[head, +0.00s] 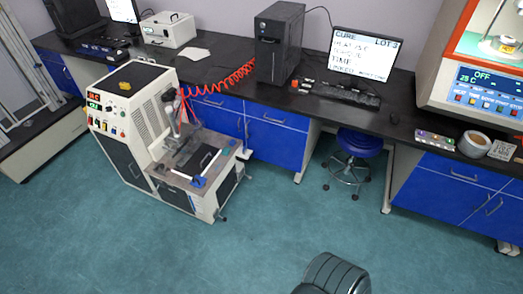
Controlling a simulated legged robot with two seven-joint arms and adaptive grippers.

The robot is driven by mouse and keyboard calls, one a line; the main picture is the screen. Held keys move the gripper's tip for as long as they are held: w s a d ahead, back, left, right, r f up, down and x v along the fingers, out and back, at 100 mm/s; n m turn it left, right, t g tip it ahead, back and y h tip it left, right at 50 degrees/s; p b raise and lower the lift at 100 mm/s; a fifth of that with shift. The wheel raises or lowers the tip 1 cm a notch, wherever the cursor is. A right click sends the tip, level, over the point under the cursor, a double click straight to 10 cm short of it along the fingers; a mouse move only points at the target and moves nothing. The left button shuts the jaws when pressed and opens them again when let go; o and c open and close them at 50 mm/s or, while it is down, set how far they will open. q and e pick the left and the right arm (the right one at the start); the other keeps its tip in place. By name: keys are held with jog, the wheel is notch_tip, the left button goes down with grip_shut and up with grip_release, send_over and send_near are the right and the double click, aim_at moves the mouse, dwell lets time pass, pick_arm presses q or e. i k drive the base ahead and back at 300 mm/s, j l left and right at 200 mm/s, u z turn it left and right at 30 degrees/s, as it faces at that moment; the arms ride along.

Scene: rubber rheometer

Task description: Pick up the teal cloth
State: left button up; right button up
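I cannot make out a teal cloth in the head view; the floor (270,240) itself is teal. A flat whitish sheet or cloth (193,54) lies on the black bench at the back left, between a white box and a black computer tower. Neither of my grippers shows in the view.
A white machine (118,150) with a low front table (207,187) stands on the floor at the left. A blue stool (359,143) stands by the bench (400,122). A large testing machine (485,95) occupies the right. The middle floor is clear.

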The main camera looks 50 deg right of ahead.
aim_at(227, 151)
jog(key=z, duration=1.25)
jog(key=i+l, duration=0.35)
